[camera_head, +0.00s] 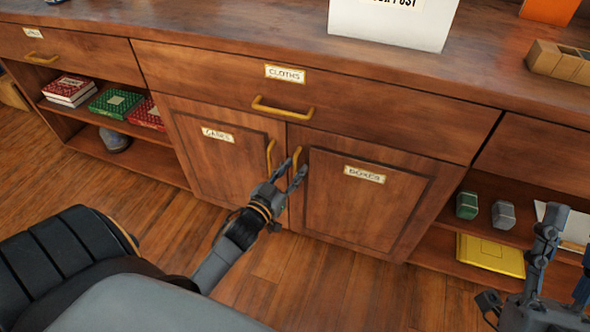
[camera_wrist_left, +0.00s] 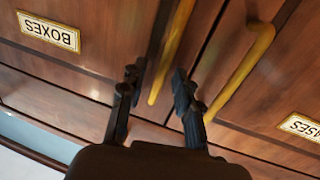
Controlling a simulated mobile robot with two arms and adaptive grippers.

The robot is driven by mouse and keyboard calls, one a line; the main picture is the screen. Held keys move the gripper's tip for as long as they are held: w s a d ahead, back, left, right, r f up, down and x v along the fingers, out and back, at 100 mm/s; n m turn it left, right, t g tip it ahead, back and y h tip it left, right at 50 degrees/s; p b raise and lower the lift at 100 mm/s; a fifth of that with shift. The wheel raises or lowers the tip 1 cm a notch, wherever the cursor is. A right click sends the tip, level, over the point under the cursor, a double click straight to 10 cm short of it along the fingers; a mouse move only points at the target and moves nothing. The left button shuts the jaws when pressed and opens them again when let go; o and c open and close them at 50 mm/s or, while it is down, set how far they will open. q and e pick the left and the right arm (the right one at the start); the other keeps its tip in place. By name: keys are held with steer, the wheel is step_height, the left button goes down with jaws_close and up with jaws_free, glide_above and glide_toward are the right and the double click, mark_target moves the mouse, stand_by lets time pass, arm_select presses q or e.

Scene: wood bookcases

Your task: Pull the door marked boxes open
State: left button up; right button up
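The door marked boxes (camera_head: 362,205) is the right one of two shut doors below the cloths drawer. Its upright brass handle (camera_head: 297,158) is at its left edge and also shows in the left wrist view (camera_wrist_left: 172,45). My left gripper (camera_head: 292,178) is in front of this handle's lower end. In the left wrist view its fingers (camera_wrist_left: 158,80) are apart, with the handle's end showing in the gap; I cannot tell whether they touch it. My right gripper (camera_head: 568,262) is at the right edge, partly cut off, fingers apart and empty.
The neighbouring door (camera_head: 215,160) has its own brass handle (camera_head: 270,157) close beside. The cloths drawer (camera_head: 380,115) with a brass handle is above. Open shelves on both sides hold boxes, tins and a yellow case (camera_head: 490,254). Bare wood floor (camera_head: 330,285) lies in front.

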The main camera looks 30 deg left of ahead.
arm_select(q)
steer(key=shift+w, duration=0.65)
steer(key=shift+c, duration=0.2)
jaws_close()
steer(key=shift+s, duration=0.15)
